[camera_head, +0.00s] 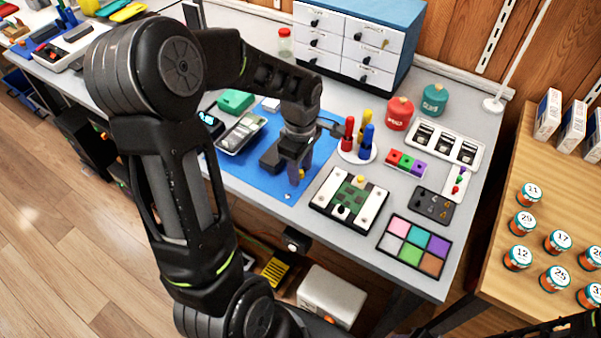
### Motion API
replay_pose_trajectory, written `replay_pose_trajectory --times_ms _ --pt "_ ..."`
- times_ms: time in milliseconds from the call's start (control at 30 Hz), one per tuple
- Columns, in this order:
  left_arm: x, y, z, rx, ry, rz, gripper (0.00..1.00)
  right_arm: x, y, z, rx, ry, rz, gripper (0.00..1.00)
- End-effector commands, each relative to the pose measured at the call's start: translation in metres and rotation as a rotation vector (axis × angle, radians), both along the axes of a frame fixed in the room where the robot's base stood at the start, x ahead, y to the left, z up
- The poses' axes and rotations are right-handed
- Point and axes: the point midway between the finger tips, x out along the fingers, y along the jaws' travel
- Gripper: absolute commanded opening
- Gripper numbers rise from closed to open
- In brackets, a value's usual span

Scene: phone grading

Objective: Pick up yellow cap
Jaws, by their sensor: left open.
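My left gripper (298,178) points down over the blue mat (262,187), close to its right front edge. Its fingers are apart. A small yellow piece (302,174) shows at the fingertips; it may be the yellow cap, and I cannot tell whether the fingers touch it. Another small yellow piece (361,179) sits at the far edge of the green-and-white board (371,205), right of the gripper. My right gripper is not in view.
A round white stand (357,154) with red, yellow and blue pegs is just behind and right of the gripper. A colour-swatch tray (414,247) lies at the front right. My left arm hides part of the bench.

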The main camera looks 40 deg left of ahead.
Motion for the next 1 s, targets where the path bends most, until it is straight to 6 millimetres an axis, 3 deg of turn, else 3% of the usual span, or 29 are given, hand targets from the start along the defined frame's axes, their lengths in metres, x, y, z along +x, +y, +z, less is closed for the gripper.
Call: replay_pose_trajectory --times_ms 200,700,1000 --pt "0.0001 0.0000 0.0003 0.000 0.000 0.000 0.41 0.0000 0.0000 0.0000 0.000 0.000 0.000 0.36" --pt "0.0001 0.0000 0.0003 0.000 0.000 0.000 0.00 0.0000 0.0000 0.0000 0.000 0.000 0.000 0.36" --pt "0.0000 0.0000 0.0002 0.000 0.000 0.000 0.00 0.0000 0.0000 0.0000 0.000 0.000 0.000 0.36"
